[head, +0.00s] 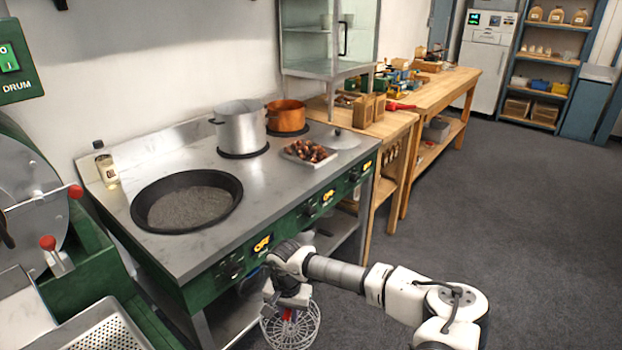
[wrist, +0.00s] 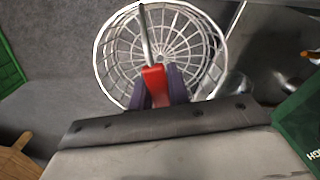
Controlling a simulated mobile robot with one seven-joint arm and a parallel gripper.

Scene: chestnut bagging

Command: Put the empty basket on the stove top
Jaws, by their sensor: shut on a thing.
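The empty basket (head: 290,328) is a round white wire basket. It hangs below my gripper (head: 288,306), in front of the stove and below the level of its top. In the wrist view the basket (wrist: 190,45) shows bare mesh with nothing inside. My gripper (wrist: 158,88) is shut on the basket's red grip (wrist: 155,80), from which a metal rod runs over the basket. The stove top (head: 200,240) is a steel surface on a green-fronted unit, to the left of and above the basket. Its near right part, in front of the pan, is bare.
On the stove stand a wide black pan (head: 187,202) of grey grains, a steel pot (head: 240,128), a copper pot (head: 286,116), a tray of chestnuts (head: 309,152) and an oil bottle (head: 106,167). Knobs line the green front. The floor (head: 470,230) at right is clear.

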